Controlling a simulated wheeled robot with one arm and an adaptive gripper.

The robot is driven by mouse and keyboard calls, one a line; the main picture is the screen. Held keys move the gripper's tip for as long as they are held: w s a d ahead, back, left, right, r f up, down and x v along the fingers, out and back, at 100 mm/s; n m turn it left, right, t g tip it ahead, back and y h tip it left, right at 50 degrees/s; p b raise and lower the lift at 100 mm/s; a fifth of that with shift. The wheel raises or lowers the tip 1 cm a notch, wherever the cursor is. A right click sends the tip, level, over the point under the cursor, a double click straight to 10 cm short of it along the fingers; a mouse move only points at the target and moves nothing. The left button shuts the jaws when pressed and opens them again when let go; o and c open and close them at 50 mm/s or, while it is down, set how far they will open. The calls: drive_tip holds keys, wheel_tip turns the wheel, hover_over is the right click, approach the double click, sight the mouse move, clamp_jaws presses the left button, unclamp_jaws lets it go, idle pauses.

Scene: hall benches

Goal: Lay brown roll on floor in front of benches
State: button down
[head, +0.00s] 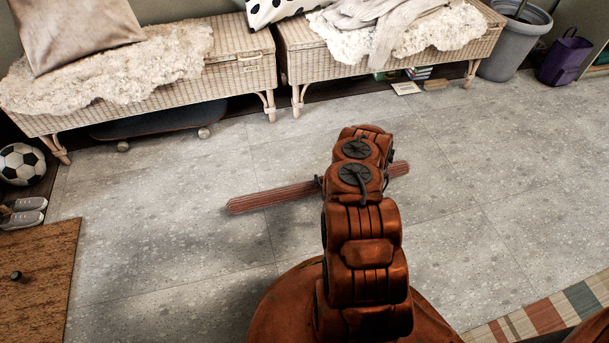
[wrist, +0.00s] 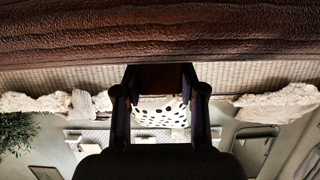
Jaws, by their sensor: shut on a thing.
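The brown roll (head: 275,195) is long and thin. It lies level, running left to right across the floor area in front of the benches, with its middle hidden behind my arm in the head view. In the wrist view the roll (wrist: 160,38) fills the top of the picture, against my gripper (wrist: 160,78), which is shut on it. Two wicker benches (head: 160,105) (head: 290,52) stand along the wall beyond. The roll is close to the floor (head: 180,190); I cannot tell whether it touches it.
A football (head: 22,164), grey shoes (head: 24,212) and a brown mat (head: 40,265) are at the left. A skateboard (head: 160,122) is under the left bench. A grey bin (head: 513,40) and purple bag (head: 565,57) stand at the right back. A striped rug (head: 545,317) is at the lower right.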

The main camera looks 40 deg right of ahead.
drive_tip(key=shift+d+f, duration=0.15)
drive_tip(key=shift+d, duration=0.05)
drive_tip(key=shift+w+d+f+b, duration=0.8)
drive_tip(key=shift+w+d+b, duration=0.5)
drive_tip(key=shift+d, duration=0.95)
drive_tip(key=shift+w+d+f+b, duration=0.85)
drive_tip(key=shift+w+d+b, duration=0.5)
drive_tip(key=shift+d, duration=0.95)
drive_tip(key=shift+w+d+f+b, duration=0.8)
drive_tip(key=shift+w+d+b, duration=0.5)
drive_tip(key=shift+d, duration=0.95)
drive_tip(key=shift+s+f, duration=0.1)
drive_tip(key=shift+s, duration=0.05)
drive_tip(key=c, duration=0.7)
unclamp_jaws()
